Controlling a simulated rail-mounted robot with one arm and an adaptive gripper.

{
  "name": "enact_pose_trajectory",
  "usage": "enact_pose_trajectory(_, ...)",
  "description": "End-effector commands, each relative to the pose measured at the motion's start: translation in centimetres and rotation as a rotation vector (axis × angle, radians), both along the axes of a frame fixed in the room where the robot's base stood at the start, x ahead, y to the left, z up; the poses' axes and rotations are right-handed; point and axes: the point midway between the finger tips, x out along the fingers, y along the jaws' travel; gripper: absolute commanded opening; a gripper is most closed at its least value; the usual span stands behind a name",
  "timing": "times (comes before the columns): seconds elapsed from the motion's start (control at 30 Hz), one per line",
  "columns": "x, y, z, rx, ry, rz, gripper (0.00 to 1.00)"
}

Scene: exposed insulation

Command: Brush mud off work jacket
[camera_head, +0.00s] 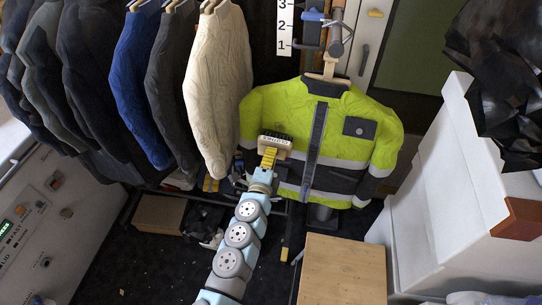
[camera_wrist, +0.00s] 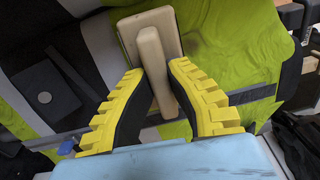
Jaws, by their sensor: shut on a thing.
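The work jacket (camera_head: 330,125), yellow-green with dark panels and pale bands, hangs on a wooden hanger (camera_head: 328,72). It fills the background of the wrist view (camera_wrist: 240,60). My gripper (camera_head: 269,157) is shut on the pale handle of a brush (camera_head: 275,142), at the jacket's left side in the head view. In the wrist view, the yellow fingers of my gripper (camera_wrist: 157,72) flank the brush handle (camera_wrist: 152,50). The bristle side is hidden there, so I cannot tell whether it touches the fabric. A dark smudge on the green cloth beside the brush may be mud or shadow.
Several dark garments, a blue jacket (camera_head: 143,85) and a cream jacket (camera_head: 218,85) hang close on the left. A wooden box (camera_head: 342,270) stands below the work jacket. A white cabinet (camera_head: 440,215) is at right, and a control panel (camera_head: 45,220) at left.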

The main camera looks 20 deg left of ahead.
Motion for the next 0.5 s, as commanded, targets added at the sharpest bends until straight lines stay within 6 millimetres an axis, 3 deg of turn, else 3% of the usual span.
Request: enact_pose_trajectory(0.5, 0.82, 0.12, -0.02, 0.001, 0.000, 0.000, 0.00)
